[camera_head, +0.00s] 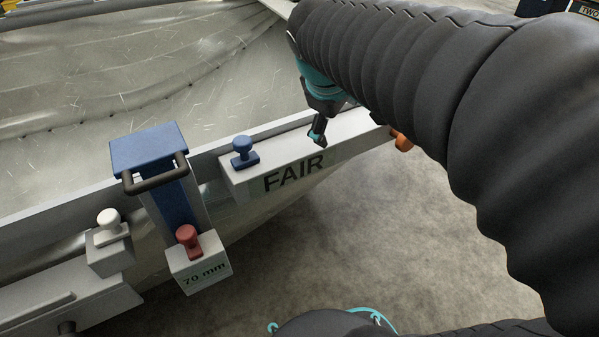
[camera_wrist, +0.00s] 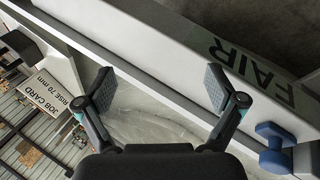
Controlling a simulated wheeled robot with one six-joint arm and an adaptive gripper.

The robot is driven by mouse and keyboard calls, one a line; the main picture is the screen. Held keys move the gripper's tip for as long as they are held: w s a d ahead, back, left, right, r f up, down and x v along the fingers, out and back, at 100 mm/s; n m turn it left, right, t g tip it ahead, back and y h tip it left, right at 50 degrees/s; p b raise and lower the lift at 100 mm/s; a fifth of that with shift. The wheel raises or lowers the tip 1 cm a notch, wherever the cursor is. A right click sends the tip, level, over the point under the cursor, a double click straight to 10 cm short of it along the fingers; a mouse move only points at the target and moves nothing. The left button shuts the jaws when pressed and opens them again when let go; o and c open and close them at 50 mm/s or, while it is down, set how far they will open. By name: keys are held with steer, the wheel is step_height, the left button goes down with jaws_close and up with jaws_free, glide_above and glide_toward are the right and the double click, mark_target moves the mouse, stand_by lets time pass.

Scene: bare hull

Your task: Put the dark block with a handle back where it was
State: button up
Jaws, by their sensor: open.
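A dark blue block (camera_head: 150,147) with a black bar handle (camera_head: 155,178) stands upright at the hull's edge, left of centre in the head view. It is the clearest match for the dark block with a handle. My gripper (camera_head: 318,131) is well to its right, over the far end of the ledge marked FAIR. In the wrist view my gripper (camera_wrist: 160,88) has its two fingers wide apart with nothing between them. A dark shape (camera_wrist: 20,45) at the wrist view's left edge is cut off, and I cannot tell what it is.
The FAIR ledge (camera_head: 340,142) carries a blue knob (camera_head: 243,152). A red knob (camera_head: 188,240) sits on the 70 mm block (camera_head: 203,272); a white knob (camera_head: 109,220) is left. A job card (camera_wrist: 50,97) shows in the wrist view. An orange piece (camera_head: 402,140) is near my arm.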

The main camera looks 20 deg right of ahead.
steer(key=s+a+f+m+y, duration=0.2)
steer(key=s+a+f+m, duration=0.1)
steer(key=s, duration=0.3)
steer(key=s+a+f+m+t+y, duration=0.1)
steer(key=s+a+f+m+y, duration=0.1)
steer(key=s+a, duration=0.4)
step_height(320, 180, down, 2)
steer(key=shift+f+m, duration=0.1)
steer(key=shift+m, duration=0.5)
steer(key=shift+s, duration=0.1)
step_height(320, 180, up, 7)
steer(key=p, duration=0.6)
steer(key=shift+p, duration=0.35)
steer(key=shift+f, duration=0.1)
